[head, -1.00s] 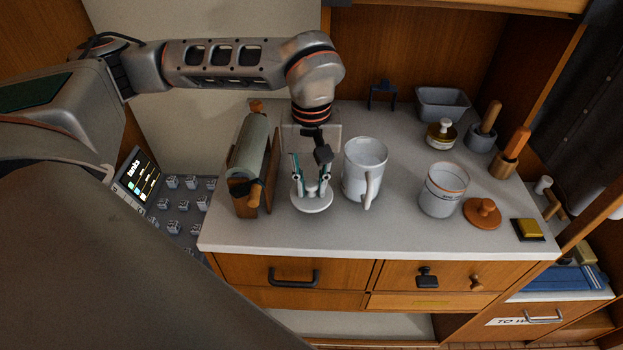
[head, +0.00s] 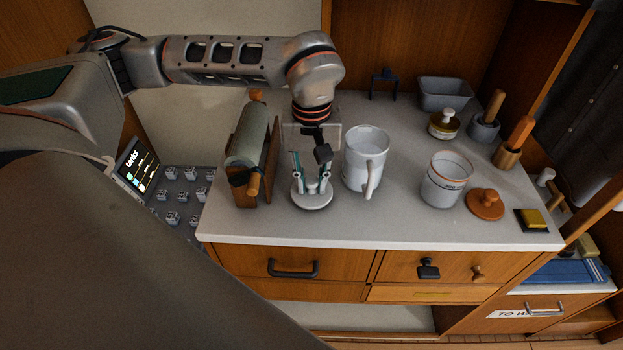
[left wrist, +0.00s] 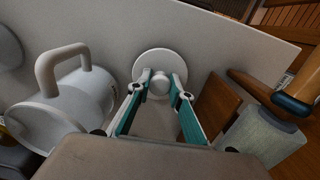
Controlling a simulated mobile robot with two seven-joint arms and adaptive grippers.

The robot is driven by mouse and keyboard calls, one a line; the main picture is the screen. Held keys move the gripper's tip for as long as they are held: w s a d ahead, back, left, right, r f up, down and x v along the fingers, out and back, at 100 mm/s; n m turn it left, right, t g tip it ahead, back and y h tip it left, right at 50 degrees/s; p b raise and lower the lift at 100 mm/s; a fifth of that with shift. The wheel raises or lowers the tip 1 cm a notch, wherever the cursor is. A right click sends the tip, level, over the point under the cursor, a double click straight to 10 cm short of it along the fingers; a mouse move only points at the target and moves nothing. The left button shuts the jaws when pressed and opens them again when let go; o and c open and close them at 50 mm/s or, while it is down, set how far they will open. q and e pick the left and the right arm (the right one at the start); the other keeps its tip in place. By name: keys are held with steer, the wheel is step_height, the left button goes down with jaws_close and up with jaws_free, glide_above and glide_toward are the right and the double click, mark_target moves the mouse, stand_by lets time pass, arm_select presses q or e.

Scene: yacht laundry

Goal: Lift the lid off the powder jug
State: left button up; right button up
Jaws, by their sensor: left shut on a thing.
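My left gripper (head: 312,187) is shut on the knob of a round white lid (head: 312,201). The lid is level, left of the jug and near the counter's front; I cannot tell whether it touches the counter. In the left wrist view the lid (left wrist: 153,62) shows beyond the fingertips, its knob between them. The powder jug (head: 361,176), white with a side handle, stands upright just right of the gripper, its top open. The jug (left wrist: 93,92) also shows at left in the wrist view. My right gripper is not in view.
A roll in a wooden holder (head: 247,150) stands close on the left. To the right are a white canister (head: 444,188), an orange-brown lid (head: 486,204), a brass-based jar (head: 443,126) and a yellow block (head: 533,218). A grey bin (head: 444,96) stands behind. The front-centre counter (head: 385,225) is clear.

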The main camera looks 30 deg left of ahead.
arm_select(q)
steer(key=shift+f+b, duration=0.3)
steer(key=shift+f, duration=0.35)
stand_by(0.7)
steer(key=o, duration=0.7)
steer(key=shift+r, duration=0.2)
steer(key=shift+r+p, duration=1.3)
steer(key=shift+r, duration=0.1)
steer(key=o, duration=0.6)
